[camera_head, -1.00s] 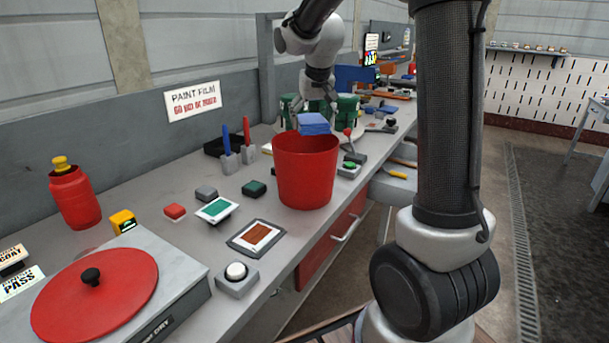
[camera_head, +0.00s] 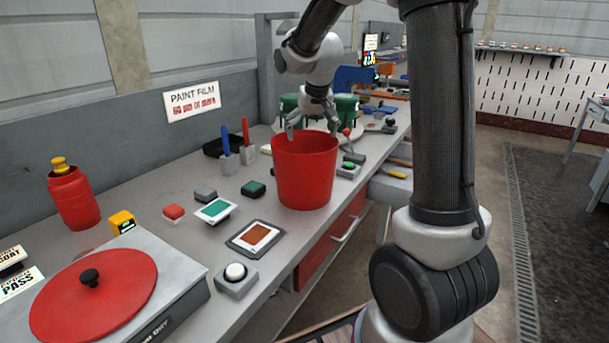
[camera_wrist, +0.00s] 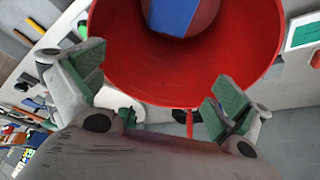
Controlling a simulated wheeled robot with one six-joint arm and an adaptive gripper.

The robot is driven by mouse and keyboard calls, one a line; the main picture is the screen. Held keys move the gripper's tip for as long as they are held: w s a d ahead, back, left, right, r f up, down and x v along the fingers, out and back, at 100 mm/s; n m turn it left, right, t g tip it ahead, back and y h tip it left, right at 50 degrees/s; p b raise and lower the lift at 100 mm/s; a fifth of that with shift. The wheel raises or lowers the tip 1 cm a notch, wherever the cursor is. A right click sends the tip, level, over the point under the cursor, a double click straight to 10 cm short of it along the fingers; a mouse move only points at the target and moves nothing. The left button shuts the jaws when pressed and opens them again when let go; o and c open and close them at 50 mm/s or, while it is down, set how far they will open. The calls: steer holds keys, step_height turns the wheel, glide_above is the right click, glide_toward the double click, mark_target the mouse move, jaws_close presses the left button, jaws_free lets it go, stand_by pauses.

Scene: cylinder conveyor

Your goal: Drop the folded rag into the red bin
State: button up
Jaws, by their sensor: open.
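The red bin (camera_head: 305,172) stands upright on the grey workbench in the head view. In the wrist view the bin (camera_wrist: 125,60) fills the upper middle, and I look down into it. The blue folded rag (camera_wrist: 178,14) shows inside the bin, cut by the top edge of the wrist view; in the head view the bin wall hides it. My gripper (camera_head: 312,127) is just above the bin's far rim. In the wrist view my gripper (camera_wrist: 160,88) has its green-padded fingers wide apart, with nothing between them.
A green sample card (camera_head: 216,209), a brown sample card (camera_head: 255,236) and a white button (camera_head: 236,272) lie near the bin. A grey box with a red disc (camera_head: 93,290) is at front left. Green cans (camera_head: 345,108) stand behind my gripper.

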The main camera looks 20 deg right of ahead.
steer(key=v, duration=1.2)
